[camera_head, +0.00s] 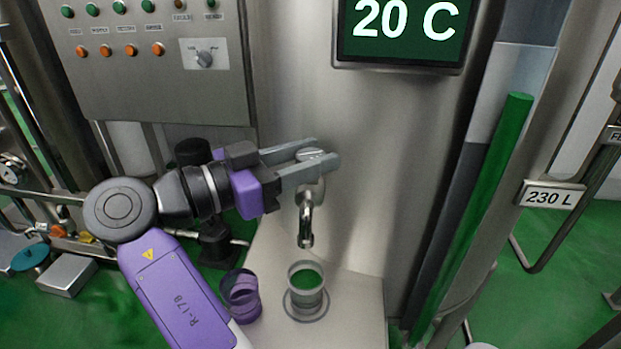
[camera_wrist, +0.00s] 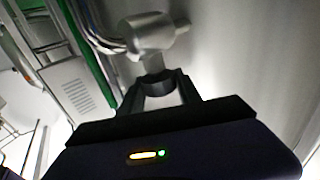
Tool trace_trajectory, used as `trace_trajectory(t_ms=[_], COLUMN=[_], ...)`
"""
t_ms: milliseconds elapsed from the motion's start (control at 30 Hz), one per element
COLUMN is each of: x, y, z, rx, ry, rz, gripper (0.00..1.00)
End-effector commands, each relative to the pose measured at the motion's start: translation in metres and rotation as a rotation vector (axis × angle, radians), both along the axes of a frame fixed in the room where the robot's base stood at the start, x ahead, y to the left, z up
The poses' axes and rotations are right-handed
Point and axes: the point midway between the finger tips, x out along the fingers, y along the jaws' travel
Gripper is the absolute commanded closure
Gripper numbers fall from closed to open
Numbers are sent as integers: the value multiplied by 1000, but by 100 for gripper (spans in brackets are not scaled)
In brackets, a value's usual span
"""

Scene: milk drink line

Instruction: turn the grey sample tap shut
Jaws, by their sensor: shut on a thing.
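The grey sample tap (camera_head: 306,222) sticks out from the steel tank wall, with its curved spout pointing down. Its grey handle (camera_head: 308,154) lies between the fingers of my gripper (camera_head: 328,149), which is shut on it. In the wrist view the fingertips of my gripper (camera_wrist: 160,84) close around a dark part below the rounded grey tap body (camera_wrist: 150,35). The fingers partly hide the handle in the head view. I see no stream under the spout. A cup (camera_head: 306,292), green inside, stands upright below the spout on a round base.
A purple see-through cup (camera_head: 241,296) stands left of the other cup, near my arm, on the steel shelf (camera_head: 350,310). A button panel (camera_head: 150,65) hangs upper left. A screen (camera_head: 404,30) reads 20 C. A green level column (camera_head: 475,215) and a 230 L sign (camera_head: 551,195) stand right.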

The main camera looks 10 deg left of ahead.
Motion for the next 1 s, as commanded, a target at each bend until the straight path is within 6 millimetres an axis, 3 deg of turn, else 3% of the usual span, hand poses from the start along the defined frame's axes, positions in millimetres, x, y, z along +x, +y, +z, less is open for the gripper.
trace_trajectory(t_ms=[400,1000], x=[0,0], y=[1,0], z=[-5,-2], rx=[2,1], ry=[3,2], rz=[-279,-451], gripper=[100,100])
